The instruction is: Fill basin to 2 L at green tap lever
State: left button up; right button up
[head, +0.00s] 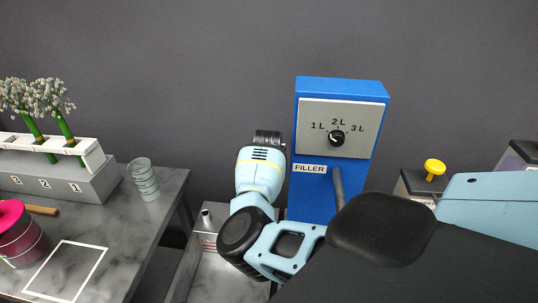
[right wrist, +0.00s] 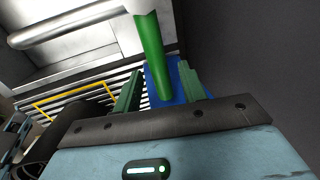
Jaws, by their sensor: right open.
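The blue filler box (head: 311,200) stands against the wall, with a FILLER label and a grey plate marked 1 L, 2 L and 3 L. A round black knob (head: 337,138) sits below those marks; its exact setting is too small to read. My right gripper (right wrist: 160,88) is open, with a dark green finger on each side of a green lever (right wrist: 151,50). Contact with the lever cannot be judged. In the head view the lever and my right fingers are hidden behind my arm. A grey metal basin (head: 222,268) lies low beneath my arm, partly covered; its water level cannot be seen.
A yellow knob (head: 434,169) tops a box at right. My arm fills the lower right.

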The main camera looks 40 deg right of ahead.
pick_arm(q)
jog(key=shift+w, duration=0.1)
jog(key=shift+r, duration=0.1)
pick_arm(e)
grip_shut()
dwell(0.3)
